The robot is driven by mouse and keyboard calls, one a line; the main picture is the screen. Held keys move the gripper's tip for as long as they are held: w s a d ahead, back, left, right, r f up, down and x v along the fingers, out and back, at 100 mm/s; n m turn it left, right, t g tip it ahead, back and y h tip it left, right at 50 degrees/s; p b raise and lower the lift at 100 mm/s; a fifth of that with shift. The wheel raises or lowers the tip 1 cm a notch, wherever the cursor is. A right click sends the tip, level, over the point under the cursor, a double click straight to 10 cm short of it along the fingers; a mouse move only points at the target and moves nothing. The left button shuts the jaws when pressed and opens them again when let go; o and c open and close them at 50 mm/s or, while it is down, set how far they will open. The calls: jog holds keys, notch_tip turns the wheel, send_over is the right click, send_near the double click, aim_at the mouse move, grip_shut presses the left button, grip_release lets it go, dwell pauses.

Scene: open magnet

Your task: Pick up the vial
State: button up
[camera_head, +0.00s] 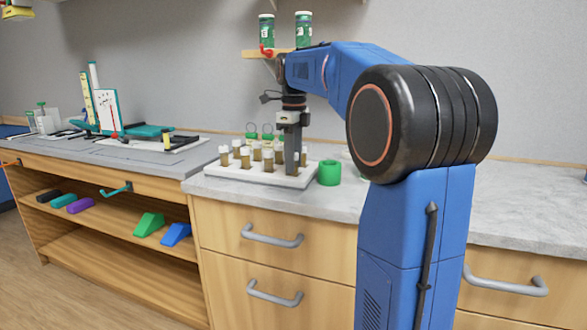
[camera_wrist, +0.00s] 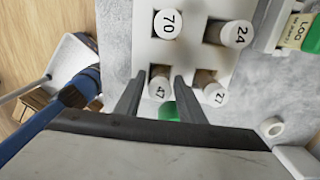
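Several vials with white caps and brownish contents stand in a white rack (camera_head: 285,181) on the counter. In the wrist view, numbered caps show: vial 70 (camera_wrist: 168,24), vial 24 (camera_wrist: 236,34), vial 47 (camera_wrist: 159,84) and vial 27 (camera_wrist: 214,94). My gripper (camera_wrist: 159,90) is open, with its two dark fingers on either side of vial 47 in the picture. A gap shows beside the vial; I cannot tell how deep the fingertips are. In the head view my gripper (camera_head: 291,150) points down over the rack and hides part of it.
A green cylinder (camera_head: 330,172) stands right of the rack. A wall shelf (camera_head: 256,54) with two green jars (camera_head: 303,29) is above. A labelled vial-like container (camera_wrist: 299,32) lies at the wrist view's right. Counter space at the right (camera_head: 520,215) is clear.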

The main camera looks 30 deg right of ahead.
grip_shut()
jog(key=shift+r, duration=0.1)
